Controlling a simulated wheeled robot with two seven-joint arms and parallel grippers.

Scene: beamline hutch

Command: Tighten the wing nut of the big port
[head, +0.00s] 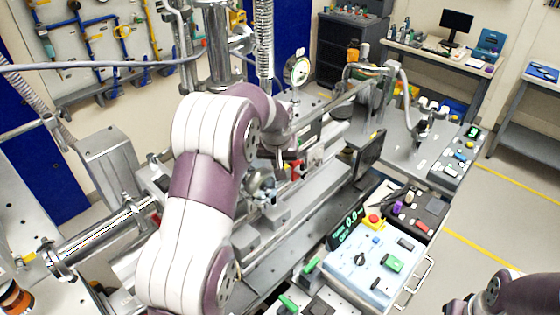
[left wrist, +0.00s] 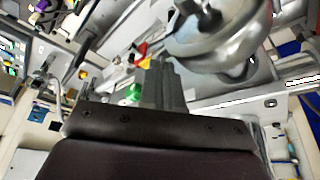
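A rounded, shiny metal vessel with a dark port fitting on it fills the upper middle of the left wrist view (left wrist: 215,40). It also shows in the head view (head: 262,183), partly behind my left arm. I cannot tell which part of it is the big port's wing nut; no wing nut shows clearly. My left gripper (left wrist: 163,72) has its grey fingers together, with nothing visible between them. In the head view the left gripper (head: 284,160) hangs just above and right of the vessel. My right gripper is out of frame.
A round dial gauge (head: 298,71) stands behind the left wrist. A control box (head: 375,262) with a red button and green display sits at front right. A long horizontal pipe (head: 105,235) runs at left. A bench with a monitor (head: 456,22) stands at the back.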

